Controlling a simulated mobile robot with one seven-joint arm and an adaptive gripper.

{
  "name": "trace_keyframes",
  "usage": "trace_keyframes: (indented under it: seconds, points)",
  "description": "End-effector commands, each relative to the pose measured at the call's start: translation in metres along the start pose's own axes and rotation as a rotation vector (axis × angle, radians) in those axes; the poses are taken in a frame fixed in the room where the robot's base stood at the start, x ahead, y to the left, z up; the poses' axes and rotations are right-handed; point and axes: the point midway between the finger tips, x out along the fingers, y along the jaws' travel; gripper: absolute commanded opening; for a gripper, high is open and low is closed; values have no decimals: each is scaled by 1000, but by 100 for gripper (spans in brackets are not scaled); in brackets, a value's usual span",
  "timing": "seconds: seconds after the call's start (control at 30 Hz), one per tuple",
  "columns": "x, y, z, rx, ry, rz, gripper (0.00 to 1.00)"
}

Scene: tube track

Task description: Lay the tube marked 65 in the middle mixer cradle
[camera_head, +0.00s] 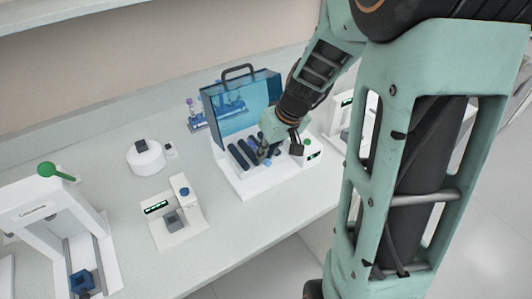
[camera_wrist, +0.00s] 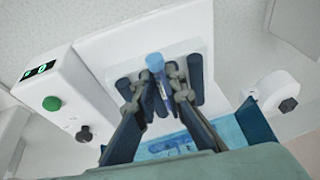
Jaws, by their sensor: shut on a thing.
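The mixer (camera_head: 262,187) is a white box with a raised blue see-through lid (camera_head: 240,105). Dark blue cradles (camera_head: 240,158) lie side by side on its platform, which also shows in the wrist view (camera_wrist: 120,70). My gripper (camera_head: 263,152) is down over the platform. In the wrist view its fingers (camera_wrist: 160,82) are shut on a tube with a light blue cap (camera_wrist: 155,62). The tube lies in line with the cradles, over the middle ones. I cannot tell whether it touches a cradle. Its number cannot be read, and the fingers partly hide it.
The mixer's control panel with a green button (camera_wrist: 51,103) and dark knob (camera_wrist: 84,134) stands beside the platform. A tube rack (camera_head: 195,115) is behind the lid. A small device with a display (camera_head: 175,215) and a round white device (camera_head: 146,158) stand left. Bench between them is clear.

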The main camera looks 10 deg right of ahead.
Motion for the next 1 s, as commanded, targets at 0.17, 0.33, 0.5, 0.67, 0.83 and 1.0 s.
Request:
trace_keyframes:
  seconds: [0.17, 0.33, 0.5, 0.67, 0.83, 1.0]
  points:
    - [0, 0, 0, 0, 0, 0, 0]
    - [0, 0, 0, 0, 1, 1, 25]
    - [0, 0, 0, 0, 0, 1, 31]
    - [0, 0, 0, 0, 0, 1, 38]
    - [0, 0, 0, 0, 0, 1, 42]
    - [0, 0, 0, 0, 0, 1, 42]
